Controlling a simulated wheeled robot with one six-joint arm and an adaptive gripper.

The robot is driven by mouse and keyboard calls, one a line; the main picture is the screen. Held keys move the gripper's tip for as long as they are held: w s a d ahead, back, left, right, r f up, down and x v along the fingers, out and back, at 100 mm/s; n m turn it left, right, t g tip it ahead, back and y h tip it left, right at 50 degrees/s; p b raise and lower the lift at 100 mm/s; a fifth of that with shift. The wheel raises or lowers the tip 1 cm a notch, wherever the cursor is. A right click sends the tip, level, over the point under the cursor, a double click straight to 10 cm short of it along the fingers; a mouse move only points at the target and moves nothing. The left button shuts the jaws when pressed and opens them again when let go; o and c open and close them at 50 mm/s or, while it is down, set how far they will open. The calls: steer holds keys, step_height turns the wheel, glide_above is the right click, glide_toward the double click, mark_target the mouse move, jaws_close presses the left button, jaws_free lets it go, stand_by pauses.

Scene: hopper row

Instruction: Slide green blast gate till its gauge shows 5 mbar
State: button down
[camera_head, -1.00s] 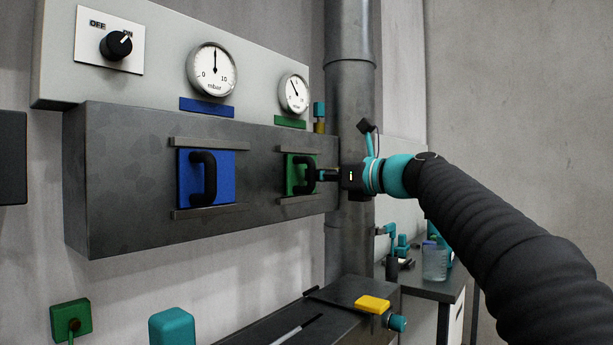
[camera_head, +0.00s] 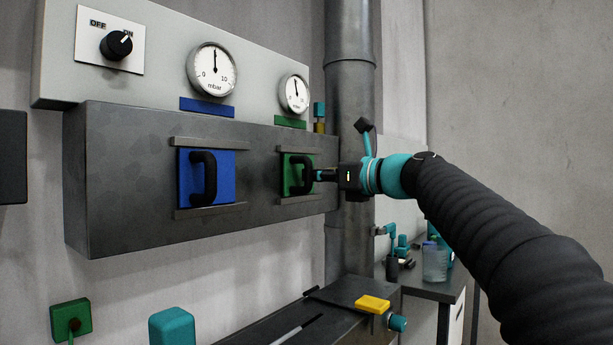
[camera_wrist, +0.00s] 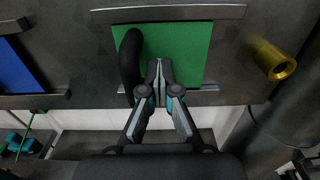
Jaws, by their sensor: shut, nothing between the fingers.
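The green blast gate (camera_head: 287,173) sits between two rails on the dark duct box, with a black bow handle (camera_head: 303,174). In the wrist view the green plate (camera_wrist: 185,45) lies behind my gripper (camera_wrist: 158,66), and the handle (camera_wrist: 130,60) is at the left. My gripper, also in the head view (camera_head: 317,175), is shut and empty. Its tips are just right of the handle, beside it rather than around it; they look close to or touching it. The small gauge (camera_head: 294,94) above the green label has its needle pointing about straight up; its numbers are too small to read.
A blue gate (camera_head: 225,178) with its own handle is at the left, under a larger gauge (camera_head: 212,70) whose needle points up. A switch knob (camera_head: 116,45) is at the upper left. A vertical pipe (camera_head: 350,100) stands behind my gripper.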

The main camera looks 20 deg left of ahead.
steer(key=shift+s+a, duration=0.1)
steer(key=shift+s, duration=0.2)
stand_by(0.8)
steer(key=w+v, duration=0.1)
steer(key=v, duration=0.7)
steer(key=shift+d+b, duration=0.2)
steer(key=shift+b, duration=0.2)
stand_by(0.4)
steer(key=shift+w, duration=0.15)
